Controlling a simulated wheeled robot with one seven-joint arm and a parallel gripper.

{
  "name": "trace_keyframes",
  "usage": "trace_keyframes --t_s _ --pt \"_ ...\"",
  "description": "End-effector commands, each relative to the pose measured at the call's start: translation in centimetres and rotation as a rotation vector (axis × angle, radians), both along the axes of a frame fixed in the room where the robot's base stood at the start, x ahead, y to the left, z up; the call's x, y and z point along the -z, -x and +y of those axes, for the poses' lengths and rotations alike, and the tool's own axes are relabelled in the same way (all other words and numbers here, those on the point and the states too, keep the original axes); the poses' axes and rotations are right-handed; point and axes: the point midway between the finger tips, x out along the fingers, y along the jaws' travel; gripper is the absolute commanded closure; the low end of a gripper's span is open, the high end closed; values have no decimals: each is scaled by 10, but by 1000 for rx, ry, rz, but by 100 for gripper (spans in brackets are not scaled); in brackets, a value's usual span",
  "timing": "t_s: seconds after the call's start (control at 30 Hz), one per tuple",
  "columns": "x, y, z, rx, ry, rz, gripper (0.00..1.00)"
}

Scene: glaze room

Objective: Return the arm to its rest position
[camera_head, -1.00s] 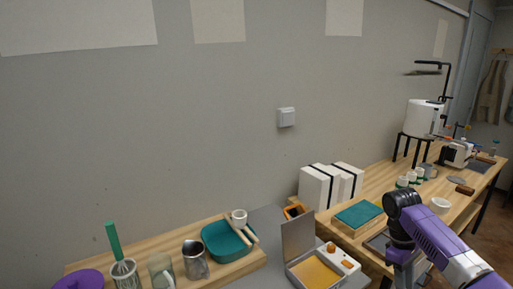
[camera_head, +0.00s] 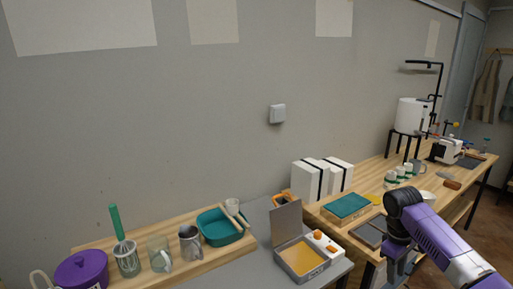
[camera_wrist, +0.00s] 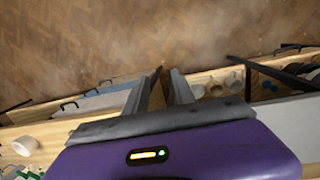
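My purple and dark arm (camera_head: 435,245) shows at the lower right of the head view, bent in front of the long wooden bench (camera_head: 375,178). My gripper (camera_wrist: 165,72) shows only in the wrist view. Its two grey fingers stand apart with a narrow gap, and I see nothing held between them. Beyond the fingertips lie brown floor (camera_wrist: 130,40) and the edges of furniture. The fingers touch nothing that I can make out.
A grey table holds an open metal box (camera_head: 302,262) with a yellow inside. A wooden board carries a teal basin (camera_head: 218,238), a metal pitcher (camera_head: 191,243) and a purple lidded pot (camera_head: 82,270). White blocks (camera_head: 305,181) and a teal-topped block (camera_head: 346,206) stand on the bench.

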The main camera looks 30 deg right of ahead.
Motion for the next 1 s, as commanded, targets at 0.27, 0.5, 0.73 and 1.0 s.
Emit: trace_keyframes --t_s 0.27,0.5,0.73,1.0 --pt "-17 -69 -3 -13 97 -297 69" --pt "-24 -151 61 -31 98 -680 69" --pt "-45 -202 168 11 18 -1098 69" --pt "-69 -181 266 134 -71 -1447 69"
